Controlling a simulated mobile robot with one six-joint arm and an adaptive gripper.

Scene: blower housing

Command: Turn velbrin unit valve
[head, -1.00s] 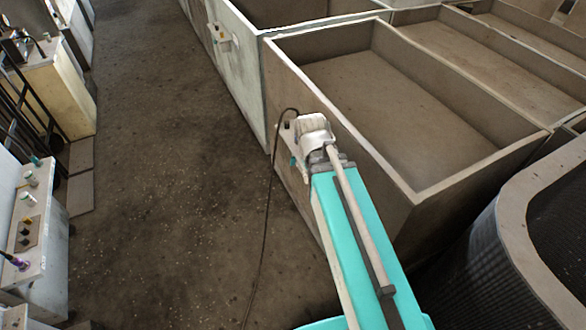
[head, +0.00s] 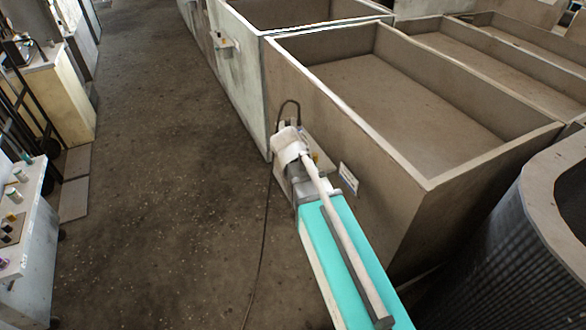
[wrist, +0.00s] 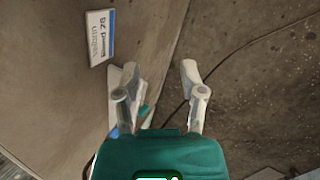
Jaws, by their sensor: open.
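A label (wrist: 101,37) reading "Velbrin" with a blue stripe is on the grey wall in the wrist view; it also shows in the head view (head: 348,179). A pale unit (head: 320,161) on that wall is partly covered by my arm. In the wrist view, a small teal part (wrist: 146,114), possibly the valve handle, shows low between my fingers, close to the left one. My gripper (wrist: 158,68) is open with nothing clearly between its fingertips. The left finger overlaps the pale unit; I cannot tell whether they touch. My fingertips are hidden in the head view.
The unit is on the side of a large open grey tank (head: 440,183), with more tanks behind it. A dark cable (head: 262,240) runs down onto the floor. The floor (head: 170,180) to the left is clear. A bench with knobs (head: 28,215) stands at the far left.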

